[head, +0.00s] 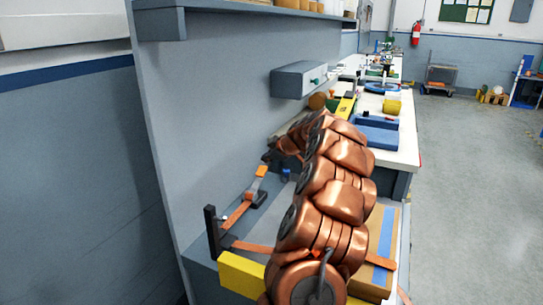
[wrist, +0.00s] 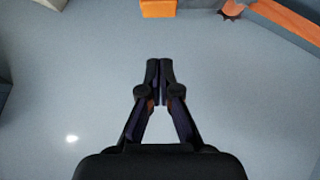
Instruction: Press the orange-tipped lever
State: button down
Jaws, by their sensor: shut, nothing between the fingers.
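The orange-tipped lever (head: 261,172) stands on the grey bench at the left of my arm in the head view. Its orange end points up, above a dark base. In the wrist view, an orange block (wrist: 158,8), which looks like the lever's tip, is cut off by the top edge. My gripper (wrist: 160,62) is shut and empty, its fingertips together. A gap of grey surface shows between the fingertips and the orange block in the picture. In the head view the dark end of my gripper (head: 267,158) shows near the lever, partly hidden by my copper arm.
An orange belt (head: 238,214) runs to a black upright post (head: 211,228). A yellow block (head: 241,274) sits at the bench's front. A grey wall panel stands behind, with a grey box (head: 297,79) on it. A cluttered white bench (head: 400,150) extends beyond.

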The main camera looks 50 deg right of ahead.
aim_at(258, 170)
jog(key=x, duration=0.4)
jog(key=s+d+f+x, duration=0.1)
jog(key=x, duration=0.2)
jog(key=shift+p, duration=0.35)
jog(key=shift+w+d+f, duration=0.15)
jog(key=shift+d+f, duration=0.15)
jog(key=shift+f, duration=0.4)
jog(key=shift+f, duration=0.1)
